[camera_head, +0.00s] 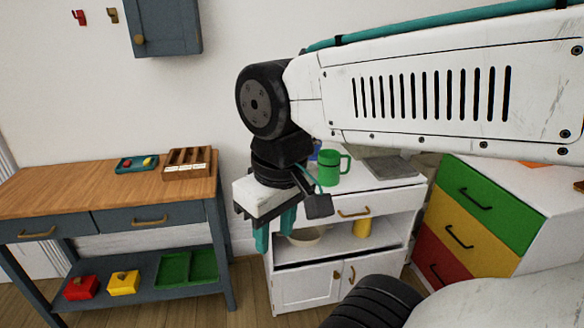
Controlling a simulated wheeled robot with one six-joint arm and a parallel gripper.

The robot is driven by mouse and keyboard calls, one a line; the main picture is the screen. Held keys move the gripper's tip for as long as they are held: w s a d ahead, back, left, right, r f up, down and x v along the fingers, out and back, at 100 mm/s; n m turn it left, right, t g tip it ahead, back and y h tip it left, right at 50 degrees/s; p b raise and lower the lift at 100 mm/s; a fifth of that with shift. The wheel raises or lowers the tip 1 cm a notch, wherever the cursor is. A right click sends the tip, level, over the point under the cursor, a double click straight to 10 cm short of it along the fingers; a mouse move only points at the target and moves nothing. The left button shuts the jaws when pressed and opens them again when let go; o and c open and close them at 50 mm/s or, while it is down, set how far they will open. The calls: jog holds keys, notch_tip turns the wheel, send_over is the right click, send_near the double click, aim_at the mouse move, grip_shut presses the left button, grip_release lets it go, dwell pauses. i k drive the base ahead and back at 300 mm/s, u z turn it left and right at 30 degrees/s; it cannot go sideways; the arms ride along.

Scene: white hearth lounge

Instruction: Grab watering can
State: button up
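No watering can can be made out for certain in the head view. A green mug-like vessel (329,168) with a handle on its right side stands upright on top of the white cabinet (290,292), partly behind my arm. My gripper (275,236) hangs in front of the cabinet's left side, pointing down, with its two teal fingers apart. Nothing shows between them. My arm and gripper hide part of the cabinet top, and a small blue thing beside the green vessel is mostly covered.
A wooden-topped workbench (90,190) at left carries a teal tray (137,164) and a brown divided box (187,164). A chest with coloured drawers (485,205) stands at right. A wall cupboard (168,25) hangs above.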

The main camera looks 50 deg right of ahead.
aim_at(328, 161)
jog(key=z, duration=0.2)
jog(key=i, duration=0.95)
jog(key=z, duration=0.5)
